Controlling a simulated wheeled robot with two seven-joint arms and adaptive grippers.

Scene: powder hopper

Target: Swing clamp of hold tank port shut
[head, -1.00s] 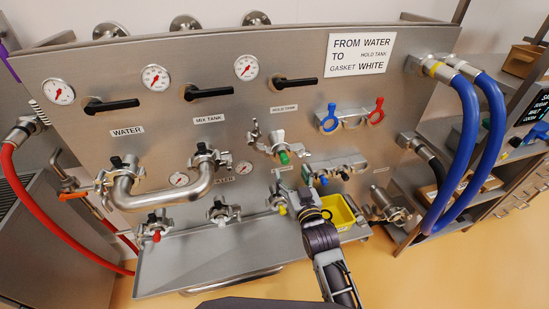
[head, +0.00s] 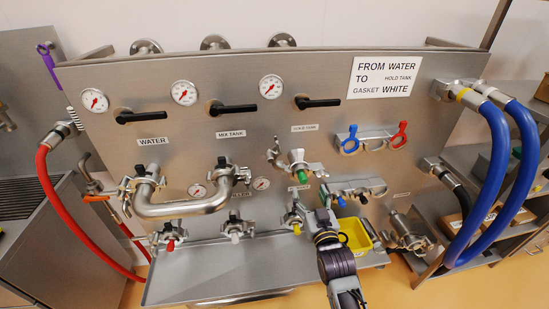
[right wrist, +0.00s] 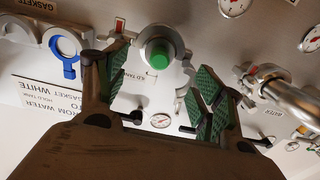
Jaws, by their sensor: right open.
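The hold tank port (head: 297,160) sits on the panel under the HOLD TANK label, with a green cap or plug at its front. Its clamp (head: 274,152) shows at the port's left, with one part sticking up and out, so it looks swung open. My right gripper (head: 322,217) is below and right of the port, in front of the panel, and seems to hold nothing. In the right wrist view its two green-padded fingers (right wrist: 160,75) are spread apart, with the green cap (right wrist: 157,54) showing between and beyond them. My left gripper is not in view.
A bent steel pipe (head: 188,208) joins two clamped ports at left. Capped ports, including one with a yellow plug (head: 297,228), line the lower panel. A yellow bin (head: 356,236) is beside my right arm. Blue hoses (head: 497,165) hang at right, a red hose (head: 58,210) at left.

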